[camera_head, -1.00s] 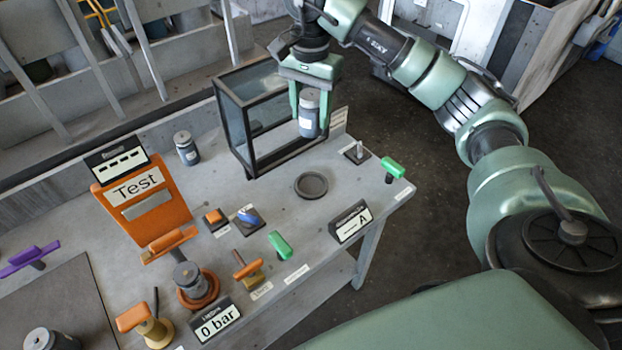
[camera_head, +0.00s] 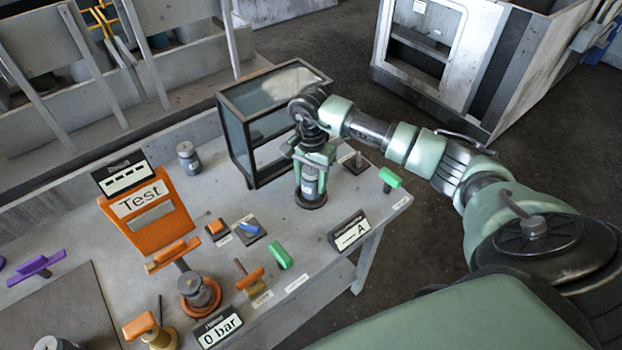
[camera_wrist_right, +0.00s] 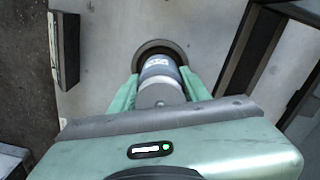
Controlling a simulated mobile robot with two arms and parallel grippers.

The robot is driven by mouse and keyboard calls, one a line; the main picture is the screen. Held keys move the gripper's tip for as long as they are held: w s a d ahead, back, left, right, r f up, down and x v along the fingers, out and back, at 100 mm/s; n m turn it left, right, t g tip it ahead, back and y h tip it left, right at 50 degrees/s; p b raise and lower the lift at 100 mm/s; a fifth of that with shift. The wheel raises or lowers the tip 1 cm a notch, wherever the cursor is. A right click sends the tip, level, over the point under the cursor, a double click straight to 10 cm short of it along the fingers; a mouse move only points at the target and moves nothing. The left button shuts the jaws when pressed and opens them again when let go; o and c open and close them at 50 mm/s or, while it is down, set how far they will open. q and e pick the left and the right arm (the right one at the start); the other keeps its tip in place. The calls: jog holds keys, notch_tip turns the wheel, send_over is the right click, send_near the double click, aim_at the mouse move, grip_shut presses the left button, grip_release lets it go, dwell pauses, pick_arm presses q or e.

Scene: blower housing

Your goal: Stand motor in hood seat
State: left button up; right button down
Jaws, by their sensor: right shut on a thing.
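The motor (camera_head: 309,182) is a small grey cylinder with a pale label. My right gripper (camera_head: 311,178) is shut on it and holds it upright at the round dark seat (camera_head: 311,203) on the bench. In the right wrist view the motor (camera_wrist_right: 160,75) is between the two green fingers (camera_wrist_right: 159,88), and the seat's dark ring (camera_wrist_right: 161,46) shows around its far end. I cannot tell whether the motor's base touches the bottom of the seat. My left gripper is not in view.
A dark-framed glass box (camera_head: 238,140) stands just left of my right gripper. A sign marked A (camera_head: 349,231), a green handle (camera_head: 390,178) and a small lever (camera_head: 356,162) are close by. An orange Test panel (camera_head: 147,212) and another grey cylinder (camera_head: 188,157) stand further left.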

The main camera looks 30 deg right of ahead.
jog(key=shift+f, duration=0.35)
jog(key=shift+w, duration=0.1)
jog(key=shift+f+b, duration=0.2)
jog(key=shift+b, duration=0.1)
jog(key=c, duration=0.7)
grip_release()
jog(key=shift+r, duration=0.15)
jog(key=shift+r+p, duration=0.2)
jog(key=shift+p, duration=0.2)
notch_tip(320, 180, up, 10)
jog(key=b, duration=0.3)
jog(key=shift+r, duration=0.9)
